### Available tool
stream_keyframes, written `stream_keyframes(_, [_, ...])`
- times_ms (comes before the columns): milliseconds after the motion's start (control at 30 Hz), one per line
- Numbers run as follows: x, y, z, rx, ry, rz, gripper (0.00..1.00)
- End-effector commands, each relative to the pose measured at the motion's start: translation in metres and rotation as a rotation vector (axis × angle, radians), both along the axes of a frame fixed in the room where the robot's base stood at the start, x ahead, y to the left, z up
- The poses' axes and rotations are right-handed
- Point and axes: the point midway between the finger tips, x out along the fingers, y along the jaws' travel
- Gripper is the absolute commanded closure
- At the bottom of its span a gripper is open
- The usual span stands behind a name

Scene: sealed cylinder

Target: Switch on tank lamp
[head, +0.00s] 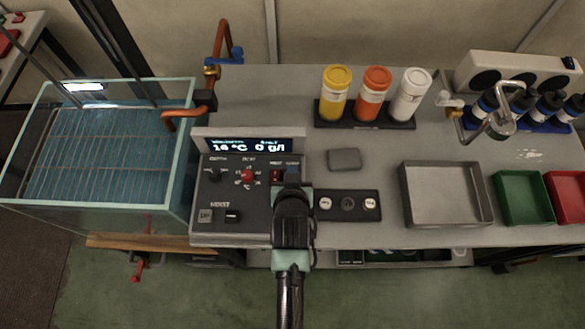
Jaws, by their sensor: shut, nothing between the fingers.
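The glass tank (190,150) with blue water and a wire rack stands at the left. A bright white strip (82,86) shows at its back; I cannot tell whether it is a lamp or a reflection. The dark control panel (245,225) stands right of the tank. It carries a lit display (250,146), a black knob (215,175), a red knob (246,176), a red switch (276,175) and two hoist buttons (232,216). My gripper (292,176) is shut and empty over the panel's right edge, beside the red switch. It hides part of the panel there; contact is unclear.
Yellow, orange and white capped bottles (374,82) stand in a rack behind. A grey block (345,159) and a small plate with round buttons (348,205) lie right of my gripper. A grey tray (483,215), green bin (522,197) and red bin (568,195) sit farther right.

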Motion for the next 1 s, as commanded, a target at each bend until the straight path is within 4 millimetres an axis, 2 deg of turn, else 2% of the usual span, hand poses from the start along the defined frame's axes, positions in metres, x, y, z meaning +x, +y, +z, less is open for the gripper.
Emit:
stream_keyframes(267, [0.0,0.0,-0.001,0.0,-0.003,0.0,1.0])
stream_keyframes(633, [0.015,0.0,0.002,0.0,-0.004,0.0,1.0])
stream_keyframes(1000, [0.015,0.0,0.005,0.0,-0.004,0.0,1.0])
